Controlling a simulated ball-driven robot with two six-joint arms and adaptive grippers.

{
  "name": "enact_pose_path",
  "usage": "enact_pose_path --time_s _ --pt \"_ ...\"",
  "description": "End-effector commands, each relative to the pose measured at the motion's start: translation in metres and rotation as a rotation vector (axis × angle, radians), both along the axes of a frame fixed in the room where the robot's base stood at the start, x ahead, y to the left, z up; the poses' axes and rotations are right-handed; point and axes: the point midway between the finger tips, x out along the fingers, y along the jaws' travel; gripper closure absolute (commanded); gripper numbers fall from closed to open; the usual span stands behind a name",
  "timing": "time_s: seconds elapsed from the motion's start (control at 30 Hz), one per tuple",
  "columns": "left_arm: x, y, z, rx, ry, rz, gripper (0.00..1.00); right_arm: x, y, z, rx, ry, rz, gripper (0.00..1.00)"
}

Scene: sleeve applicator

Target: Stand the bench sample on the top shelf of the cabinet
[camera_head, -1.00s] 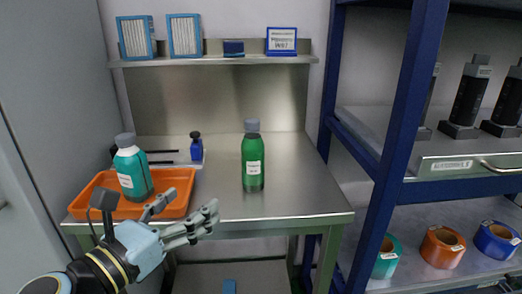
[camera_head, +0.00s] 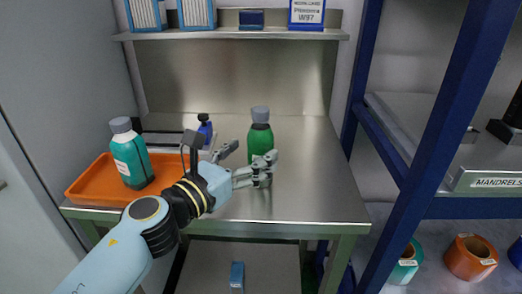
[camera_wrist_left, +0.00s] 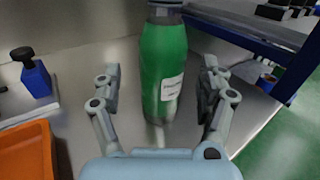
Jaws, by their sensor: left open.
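A green bottle with a grey cap (camera_head: 261,138) stands upright on the steel bench (camera_head: 310,190). It also shows in the left wrist view (camera_wrist_left: 162,70), between the spread fingers. A teal bottle with a grey cap (camera_head: 131,156) stands in the orange tray (camera_head: 86,188) at the left. I cannot tell from the labels which is the bench sample. My left gripper (camera_head: 248,164) is open, with its fingers to either side of the green bottle and not closed on it. My right gripper is not in view. No cabinet shows clearly apart from the grey panel (camera_head: 55,90) at the left.
A wall shelf (camera_head: 240,34) above the bench holds boxes and a sign. A blue-framed rack (camera_head: 440,130) with tape rolls (camera_head: 470,258) borders the bench's right. The bench's right half is clear.

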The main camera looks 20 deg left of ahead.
Motion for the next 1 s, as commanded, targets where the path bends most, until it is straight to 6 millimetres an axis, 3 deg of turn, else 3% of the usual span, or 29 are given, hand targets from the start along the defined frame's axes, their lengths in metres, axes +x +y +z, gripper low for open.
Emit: enact_pose_path --time_s 0.2,0.5,1.0 --pt "0.03 -0.012 -0.002 -0.001 -0.002 0.0 0.24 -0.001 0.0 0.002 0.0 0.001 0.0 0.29" --pt "0.034 -0.013 -0.003 0.001 0.0 0.0 0.25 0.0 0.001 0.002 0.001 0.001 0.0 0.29" --pt "0.034 -0.013 -0.003 0.0 0.0 0.0 0.91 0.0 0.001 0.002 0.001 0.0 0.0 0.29"
